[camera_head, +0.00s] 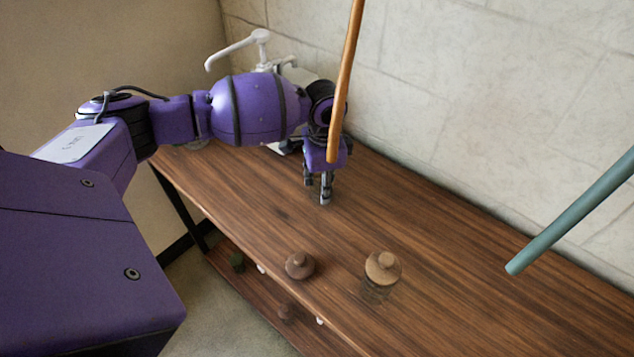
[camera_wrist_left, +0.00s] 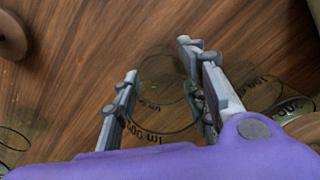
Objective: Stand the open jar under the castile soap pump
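My left gripper (camera_head: 320,190) points down at the dark wooden table, in the middle part of its length. In the left wrist view its fingers (camera_wrist_left: 160,85) stand on either side of a clear open glass jar (camera_wrist_left: 160,108) with black volume marks, and seem to touch it. In the head view the jar is hardly visible between the fingers. White pumps (camera_head: 260,40) rise at the table's far left end, behind my arm. Their containers are mostly hidden, and I can read no label, so I cannot tell which is castile soap. My right gripper is out of view.
A glass jar with a wooden knobbed lid (camera_head: 382,268) and a loose-looking wooden lid (camera_head: 300,265) are near the front edge. An orange rod (camera_head: 347,75) and a teal rod (camera_head: 575,210) cross the view. A lower shelf holds small things. The table's right part is clear.

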